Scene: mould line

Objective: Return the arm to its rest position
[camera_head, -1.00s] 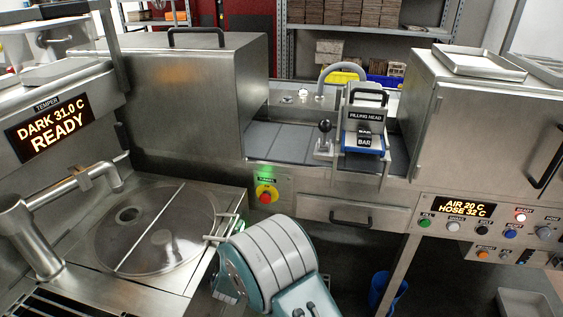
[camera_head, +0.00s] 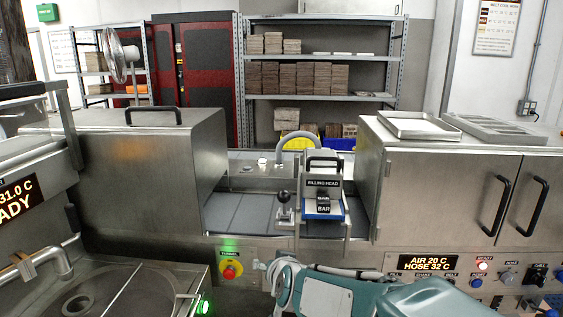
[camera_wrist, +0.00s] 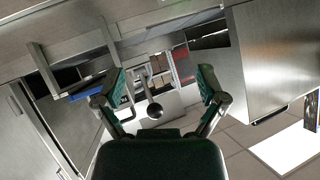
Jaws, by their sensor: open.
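My gripper (camera_wrist: 165,90) shows in the wrist view with its two green-padded fingers spread apart and nothing between them. In the head view my teal and white arm is at the bottom centre, in front of the mould line. The gripper's fingertips cannot be made out in the head view. The filling head (camera_head: 323,190) stands behind the arm on the line, with a black-knobbed lever (camera_head: 284,200) at its left. In the wrist view a dark round knob (camera_wrist: 155,110) shows beyond the fingers.
A steel cabinet (camera_head: 440,195) with black handles is at the right, with a control panel (camera_head: 428,263) below it. A steel hood (camera_head: 150,170) is at the left. The tempering bowl (camera_head: 85,300) is at the lower left. A red stop button (camera_head: 229,272) faces the arm.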

